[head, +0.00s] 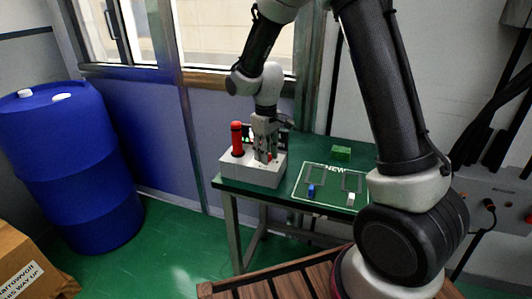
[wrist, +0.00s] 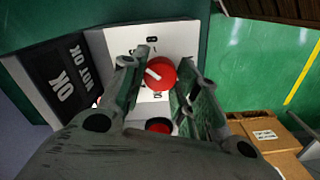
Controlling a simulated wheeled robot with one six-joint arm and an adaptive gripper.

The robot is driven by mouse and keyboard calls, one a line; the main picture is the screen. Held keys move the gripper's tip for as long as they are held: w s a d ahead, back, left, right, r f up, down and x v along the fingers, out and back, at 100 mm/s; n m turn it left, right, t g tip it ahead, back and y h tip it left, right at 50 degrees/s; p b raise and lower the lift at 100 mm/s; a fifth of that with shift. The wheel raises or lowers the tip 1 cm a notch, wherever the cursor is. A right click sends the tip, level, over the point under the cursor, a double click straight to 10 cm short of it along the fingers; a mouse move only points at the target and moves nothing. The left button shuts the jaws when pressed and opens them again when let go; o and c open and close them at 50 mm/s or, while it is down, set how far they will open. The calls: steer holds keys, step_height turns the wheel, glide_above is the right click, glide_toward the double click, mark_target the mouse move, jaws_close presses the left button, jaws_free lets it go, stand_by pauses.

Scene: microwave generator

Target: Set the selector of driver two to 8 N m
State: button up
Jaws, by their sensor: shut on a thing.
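A white box (head: 250,173) stands at the left end of the green table, with an upright red cylinder (head: 237,138) on it. My gripper (head: 268,154) points down over the box's right part. In the wrist view, a round red selector knob (wrist: 161,73) with a white pointer bar sits between the two fingers of my gripper (wrist: 163,68), which are shut on it. The scale print around the knob is mostly hidden and too small to read. A second dark-rimmed red part (wrist: 158,125) shows nearer my palm.
A black panel marked OK and NOT OK (wrist: 65,80) stands close beside the box. The green table (head: 300,152) bears a mat outline marked NEW, a blue block (head: 311,191), a white block (head: 351,199) and a green block (head: 341,152). A blue barrel (head: 75,165) stands at left.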

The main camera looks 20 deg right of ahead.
steer(key=m, duration=0.3)
steer(key=shift+m, duration=2.1)
steer(key=o, duration=1)
step_height(320, 180, up, 12)
steer(key=shift+r, duration=0.1)
